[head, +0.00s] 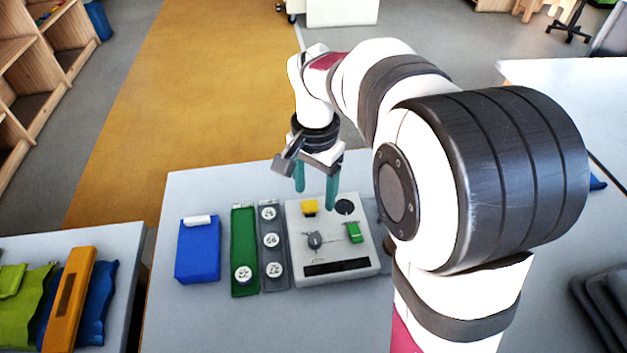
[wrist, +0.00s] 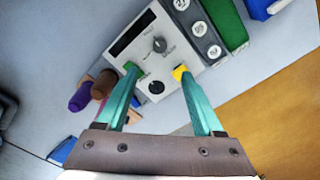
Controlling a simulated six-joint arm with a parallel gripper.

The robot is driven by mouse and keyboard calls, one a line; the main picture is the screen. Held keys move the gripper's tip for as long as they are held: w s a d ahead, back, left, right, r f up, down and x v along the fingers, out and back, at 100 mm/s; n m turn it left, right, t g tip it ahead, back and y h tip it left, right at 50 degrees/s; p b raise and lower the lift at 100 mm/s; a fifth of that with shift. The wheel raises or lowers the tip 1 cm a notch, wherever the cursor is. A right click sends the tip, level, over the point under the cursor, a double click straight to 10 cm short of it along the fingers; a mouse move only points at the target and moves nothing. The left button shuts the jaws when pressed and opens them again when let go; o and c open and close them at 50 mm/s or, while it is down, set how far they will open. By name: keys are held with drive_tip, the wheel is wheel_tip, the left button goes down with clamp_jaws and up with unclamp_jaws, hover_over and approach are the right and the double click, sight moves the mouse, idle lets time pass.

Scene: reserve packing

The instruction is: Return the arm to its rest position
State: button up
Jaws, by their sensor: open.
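My gripper (head: 315,200) has two teal fingers and hangs over the back part of a light grey panel on the table. It is open and empty; in the wrist view my gripper (wrist: 165,95) shows its fingers spread apart with nothing between them. The panel (head: 350,280) carries a yellow block (head: 309,207), a green block (head: 354,232), a dark knob (head: 314,240), a black disc (head: 344,206) and a black strip. In the wrist view the fingertips appear near the green and yellow blocks; I cannot tell how high above them they are.
A green strip (head: 243,222) and a grey strip (head: 277,283) with round white numbered pieces lie left of the panel. A blue case (head: 197,252) lies farther left. Purple (wrist: 79,98) and brown (wrist: 103,84) rounded objects lie beside the panel.

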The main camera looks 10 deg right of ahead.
drive_tip(key=s+n+y, duration=0.1)
drive_tip(key=s+n, duration=0.2)
drive_tip(key=s, duration=2.1)
drive_tip(key=shift+a+r+n+y, duration=0.2)
drive_tip(key=shift+r+n+y, duration=0.1)
drive_tip(key=shift+y, duration=0.1)
